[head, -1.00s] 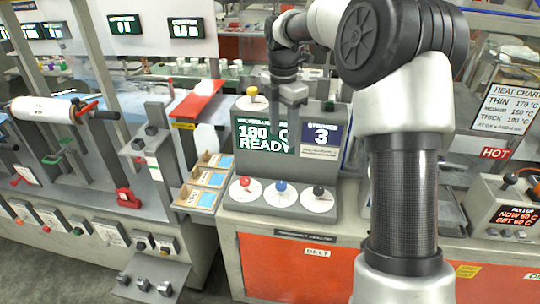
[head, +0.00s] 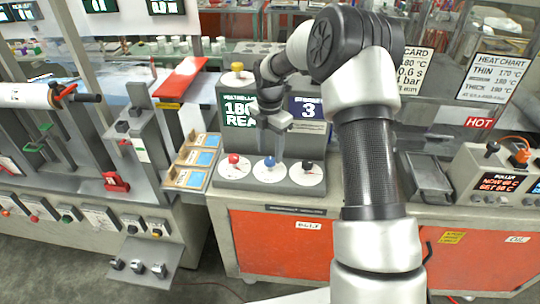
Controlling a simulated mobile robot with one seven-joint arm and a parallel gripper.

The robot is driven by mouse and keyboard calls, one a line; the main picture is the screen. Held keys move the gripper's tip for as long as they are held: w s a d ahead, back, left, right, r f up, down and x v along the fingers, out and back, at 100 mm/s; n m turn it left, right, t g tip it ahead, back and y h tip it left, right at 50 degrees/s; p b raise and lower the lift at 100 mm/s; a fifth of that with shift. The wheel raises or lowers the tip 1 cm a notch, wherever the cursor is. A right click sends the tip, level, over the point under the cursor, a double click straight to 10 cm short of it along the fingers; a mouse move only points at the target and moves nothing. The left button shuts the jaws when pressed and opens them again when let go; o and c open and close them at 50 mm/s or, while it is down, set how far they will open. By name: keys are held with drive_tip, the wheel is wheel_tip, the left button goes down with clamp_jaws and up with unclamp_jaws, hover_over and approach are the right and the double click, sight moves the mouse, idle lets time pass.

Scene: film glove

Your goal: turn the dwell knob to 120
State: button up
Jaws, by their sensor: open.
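A grey control console carries three white dials in a row. They bear a red knob (head: 233,158), a blue knob (head: 269,161) and a black knob (head: 308,165). The dial markings are too small to read, so I cannot tell which knob is the dwell knob or where it points. My gripper (head: 273,147) is open and points down just above and behind the blue knob. I cannot tell whether it touches the knob. A second screen (head: 306,108) shows 3.
A yellow-topped knob (head: 237,68) stands on top of the console. Trays with blue cards (head: 196,158) lie to the left. A roller control box (head: 496,174) and HOT sign (head: 480,122) stand to the right.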

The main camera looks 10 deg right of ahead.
sight(270, 165)
drive_tip(key=shift+f, duration=1.4)
drive_tip(key=c, duration=1)
drive_tip(key=shift+c, duration=0.2)
